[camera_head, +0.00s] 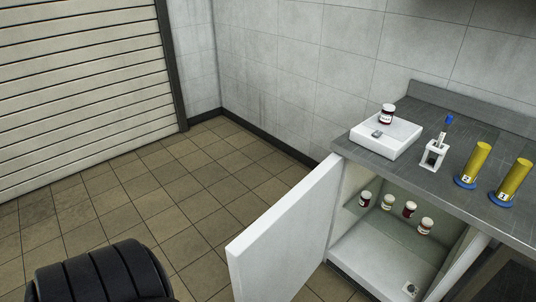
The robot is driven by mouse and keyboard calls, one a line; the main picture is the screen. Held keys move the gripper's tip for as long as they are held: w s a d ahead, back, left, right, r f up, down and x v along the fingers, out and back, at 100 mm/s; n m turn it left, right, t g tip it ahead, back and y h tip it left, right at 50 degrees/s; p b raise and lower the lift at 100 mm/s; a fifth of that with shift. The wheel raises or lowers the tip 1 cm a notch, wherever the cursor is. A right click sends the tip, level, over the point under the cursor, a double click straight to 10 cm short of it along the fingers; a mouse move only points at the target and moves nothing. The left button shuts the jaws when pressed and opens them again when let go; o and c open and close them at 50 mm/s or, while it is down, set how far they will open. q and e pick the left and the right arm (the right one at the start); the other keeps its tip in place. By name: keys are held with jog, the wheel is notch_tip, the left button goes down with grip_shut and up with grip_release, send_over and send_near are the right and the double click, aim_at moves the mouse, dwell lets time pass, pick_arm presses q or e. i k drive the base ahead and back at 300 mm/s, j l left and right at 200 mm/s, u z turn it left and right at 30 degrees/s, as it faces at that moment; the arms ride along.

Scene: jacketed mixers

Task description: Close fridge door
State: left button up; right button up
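The fridge door (284,238) is a white panel, swung wide open toward the left and front of the fridge. The fridge (372,258) is a white cabinet under the grey counter, with its inside in view. A small item (410,289) lies on the fridge floor. Neither of my grippers is in view.
The grey counter (405,165) holds a white scale (378,139) with a jar (387,114) on it, a small white stand (433,155), and two yellow cylinders (474,165) on blue bases. Tiled floor (150,205) left of the door is clear. A shutter (80,90) stands at the left.

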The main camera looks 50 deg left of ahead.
aim_at(270, 260)
jog(key=k+j+z, duration=0.1)
jog(key=j, duration=0.3)
jog(key=k+j+z, duration=0.1)
jog(key=j, duration=0.3)
jog(key=k+j, duration=0.3)
jog(key=k+j+z, duration=0.15)
jog(key=j, duration=0.35)
jog(key=i+j+z, duration=0.1)
jog(key=j, duration=0.7)
jog(key=i+j+z, duration=0.1)
jog(key=j, duration=0.75)
jog(key=k+z, duration=0.1)
